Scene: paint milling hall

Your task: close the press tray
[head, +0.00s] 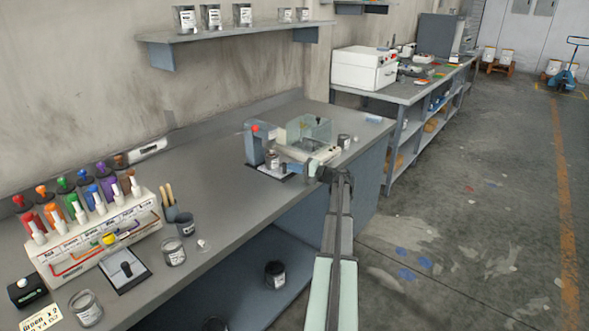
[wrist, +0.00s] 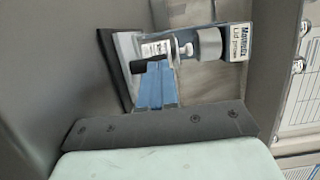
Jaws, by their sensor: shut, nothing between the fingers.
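The lid press (head: 254,147) is a blue-grey column with a red ball on top, standing on the far part of the bench. Its labelled head (wrist: 237,43) and grey plunger show in the wrist view. A small labelled tin (head: 273,161) stands at its foot, on or just above the pale press tray (head: 288,178); the tin also shows in the wrist view (wrist: 157,48). A black knob (wrist: 138,66) is close beside my fingertips; contact cannot be told. My gripper (head: 314,168) is shut and empty, right of the press. How far out the tray sits is unclear.
A glass-sided balance (head: 310,132) stands just behind the press, with a tin (head: 344,141) to its right. A colour rack (head: 95,230), a dark tray and several jars fill the bench's near left.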

